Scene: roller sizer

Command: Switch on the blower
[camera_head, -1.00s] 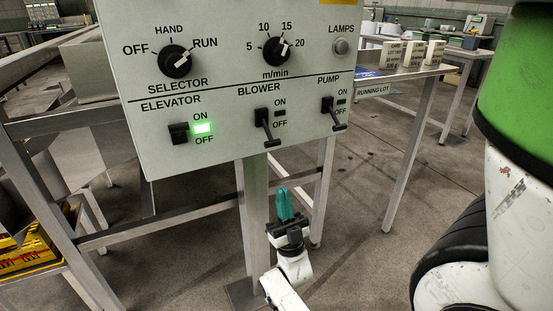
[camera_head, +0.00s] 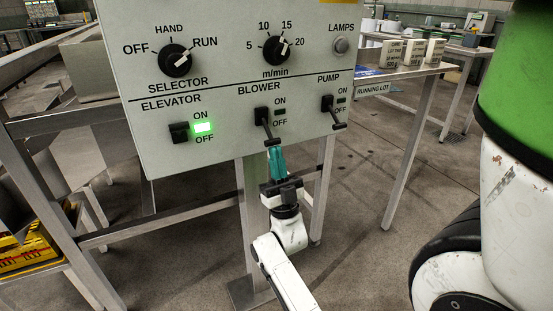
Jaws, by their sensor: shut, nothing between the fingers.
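The blower switch (camera_head: 264,120) is a black toggle lever under the label BLOWER on the grey control panel (camera_head: 210,100). Its lever slants down toward OFF, and the small lamp (camera_head: 280,112) beside it is dark. My gripper (camera_head: 275,150) has teal fingers, shut and empty, pointing up. The fingertips are just below the lever's lower end in the picture; I cannot tell whether they touch it.
The elevator switch (camera_head: 179,132) on the left has a lit green lamp (camera_head: 203,127). The pump switch (camera_head: 333,112) on the right slants down, its lamp dark. The selector knob (camera_head: 176,64) and speed knob (camera_head: 276,50) sit above. A steel post (camera_head: 252,215) stands below the panel.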

